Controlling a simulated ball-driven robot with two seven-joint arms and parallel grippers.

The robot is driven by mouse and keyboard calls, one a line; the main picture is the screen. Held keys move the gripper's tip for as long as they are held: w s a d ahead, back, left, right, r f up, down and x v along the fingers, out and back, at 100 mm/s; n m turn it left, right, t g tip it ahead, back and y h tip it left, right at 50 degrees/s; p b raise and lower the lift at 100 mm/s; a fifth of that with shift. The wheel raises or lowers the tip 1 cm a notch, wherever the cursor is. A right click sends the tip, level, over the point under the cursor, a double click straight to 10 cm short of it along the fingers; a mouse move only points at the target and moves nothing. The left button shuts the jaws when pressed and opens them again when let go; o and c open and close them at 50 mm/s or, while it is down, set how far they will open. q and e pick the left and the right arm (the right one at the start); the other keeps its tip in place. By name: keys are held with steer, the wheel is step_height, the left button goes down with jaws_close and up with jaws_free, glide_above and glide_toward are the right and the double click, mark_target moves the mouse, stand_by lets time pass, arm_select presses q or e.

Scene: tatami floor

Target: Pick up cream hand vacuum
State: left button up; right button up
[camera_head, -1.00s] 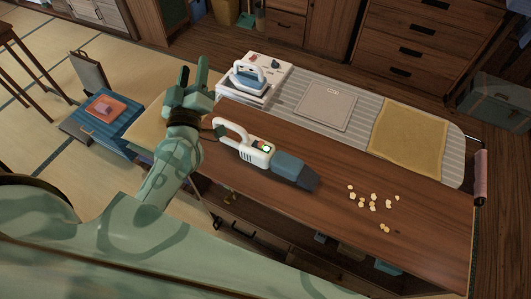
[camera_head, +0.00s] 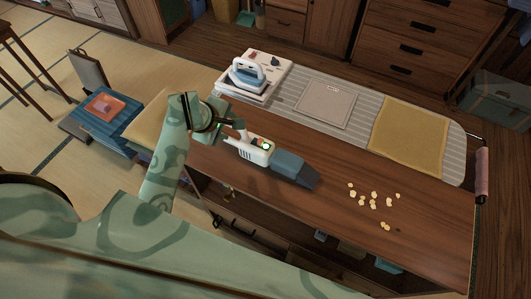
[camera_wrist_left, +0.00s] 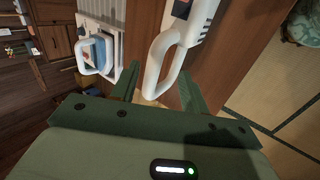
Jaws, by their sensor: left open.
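In the left wrist view the white handle (camera_wrist_left: 158,62) stands between the two open green fingers of my left gripper (camera_wrist_left: 159,86). The fingers are apart and not closed on it; I cannot tell whether either one touches it. My right gripper is not in view.
A blue and white iron (camera_head: 248,76) stands on a white station behind the gripper. The ironing mat holds a grey pad (camera_head: 325,102) and a yellow cloth (camera_head: 410,138). Several pale crumbs (camera_head: 374,203) lie right of the nozzle. A blue stool (camera_head: 85,127) stands at left.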

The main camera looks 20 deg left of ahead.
arm_select(q)
steer(key=x, duration=0.7)
steer(key=shift+w+a+r+b, duration=0.1)
steer(key=shift+w+r+b, duration=0.05)
steer(key=shift+w+b, duration=0.2)
jaws_close()
steer(key=shift+r, duration=0.1)
stand_by(0.9)
